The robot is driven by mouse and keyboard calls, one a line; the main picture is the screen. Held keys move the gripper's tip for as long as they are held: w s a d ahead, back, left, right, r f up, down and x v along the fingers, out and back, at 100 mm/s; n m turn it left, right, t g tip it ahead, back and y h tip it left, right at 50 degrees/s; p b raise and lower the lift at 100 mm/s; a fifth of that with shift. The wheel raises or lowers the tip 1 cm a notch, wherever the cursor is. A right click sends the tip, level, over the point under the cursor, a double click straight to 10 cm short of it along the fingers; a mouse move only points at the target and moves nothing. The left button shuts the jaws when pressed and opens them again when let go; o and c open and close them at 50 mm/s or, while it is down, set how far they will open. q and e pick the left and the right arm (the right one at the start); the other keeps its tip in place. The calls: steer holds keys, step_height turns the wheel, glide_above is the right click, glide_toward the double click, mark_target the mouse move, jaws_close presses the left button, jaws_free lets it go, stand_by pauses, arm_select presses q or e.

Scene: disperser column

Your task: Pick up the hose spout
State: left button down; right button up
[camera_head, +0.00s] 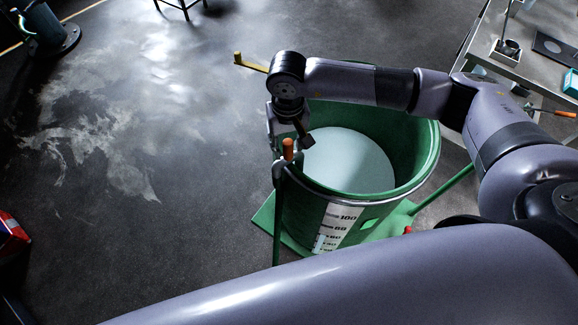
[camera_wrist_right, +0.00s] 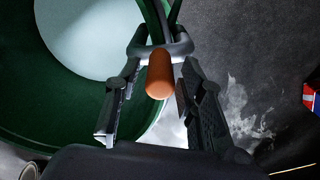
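The hose spout (camera_head: 288,149) shows as an orange tip with a dark hose below it, at the near left rim of a green drum. In the right wrist view the orange tip (camera_wrist_right: 160,76) points toward the camera, with a dark looped bracket behind it. My right gripper (camera_wrist_right: 158,88) has its fingers apart, one on each side of the tip. A gap shows on the left, a narrower one on the right. In the head view this gripper (camera_head: 289,138) is over the drum's left rim, partly hidden by its own wrist. My left gripper is not in view.
The green drum (camera_head: 420,150) holds a pale, flat-looking content and has a level scale (camera_head: 333,228) outside. A metal table (camera_head: 540,70) with small items stands at the upper right. A red and blue object (camera_head: 10,236) lies at the left edge. The floor left of the drum is clear.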

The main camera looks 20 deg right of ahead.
jaws_close()
steer(key=shift+r, duration=0.1)
stand_by(0.7)
